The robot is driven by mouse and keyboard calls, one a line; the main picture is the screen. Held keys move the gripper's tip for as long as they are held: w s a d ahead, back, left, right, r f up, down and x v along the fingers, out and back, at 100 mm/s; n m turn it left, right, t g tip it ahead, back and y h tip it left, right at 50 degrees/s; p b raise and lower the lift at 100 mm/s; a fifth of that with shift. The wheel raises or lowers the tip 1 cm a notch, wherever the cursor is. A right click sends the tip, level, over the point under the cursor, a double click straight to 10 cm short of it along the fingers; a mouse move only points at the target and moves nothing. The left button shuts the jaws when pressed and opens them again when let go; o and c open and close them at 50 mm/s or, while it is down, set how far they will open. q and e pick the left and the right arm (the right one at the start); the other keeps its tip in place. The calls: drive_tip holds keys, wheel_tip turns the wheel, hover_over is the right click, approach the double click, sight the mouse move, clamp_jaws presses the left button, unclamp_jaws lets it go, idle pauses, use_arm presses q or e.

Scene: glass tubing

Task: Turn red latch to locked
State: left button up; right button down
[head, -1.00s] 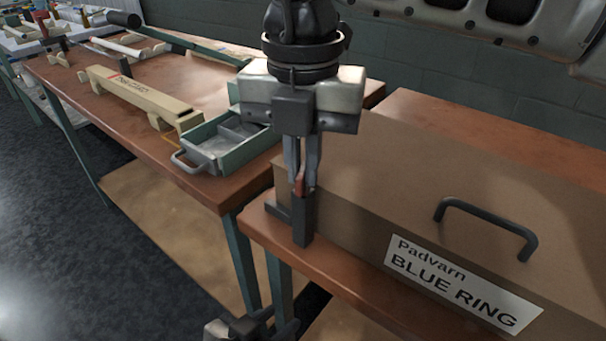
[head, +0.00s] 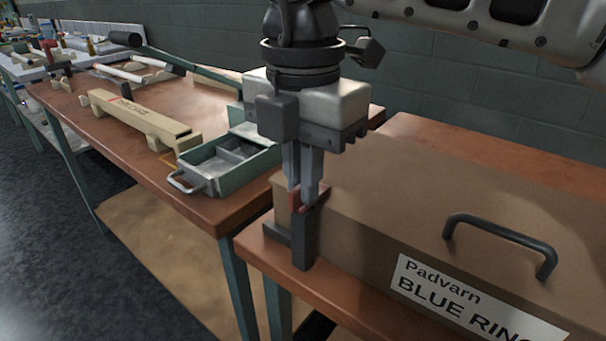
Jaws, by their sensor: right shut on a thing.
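My right gripper (head: 302,198) points down at the left end of a brown case and is shut on the red latch (head: 294,200). The latch sits on top of a dark upright post (head: 303,243) beside the case's end. Its red shows on both sides of the fingertips, and the fingers hide its middle. I cannot read a locked mark. The brown case (head: 400,185) is closed, with a white label (head: 470,300) reading "Padvarn BLUE RING". My left gripper is out of view.
On the adjoining table are a green open tray (head: 250,168) with compartments, a beige beam (head: 140,118) and a long lever with a dark grip (head: 123,39). A wall is behind.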

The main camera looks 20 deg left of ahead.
drive_tip(key=shift+w+r, duration=0.1)
drive_tip(key=shift+r, duration=0.05)
drive_tip(key=c, duration=1.6)
unclamp_jaws()
drive_tip(key=shift+o, duration=0.2)
wheel_tip(320, 180, up, 16)
drive_tip(key=p, duration=0.3)
